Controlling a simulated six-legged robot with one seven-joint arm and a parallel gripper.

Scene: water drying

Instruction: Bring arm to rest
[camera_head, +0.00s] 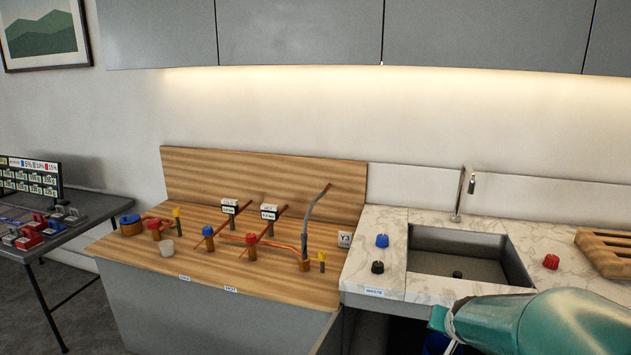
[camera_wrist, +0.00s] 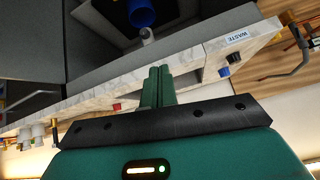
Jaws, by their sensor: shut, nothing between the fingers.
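My gripper (camera_wrist: 159,72) is shut and empty; its two green fingers lie together in the wrist view. In the head view my teal arm reaches in from the lower right, with my gripper (camera_head: 438,317) in front of the counter's front edge, below the sink (camera_head: 458,265). The wrist view appears turned over, with the marble counter (camera_wrist: 190,60) crossing behind the fingers. No object is held.
A wooden bench (camera_head: 130,248) with pipes and coloured knobs stands left of the sink. Blue (camera_head: 382,241), black (camera_head: 377,267) and red (camera_head: 551,261) knobs and a wooden rack (camera_head: 606,250) are on the counter. A blue container (camera_wrist: 141,13) shows below it.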

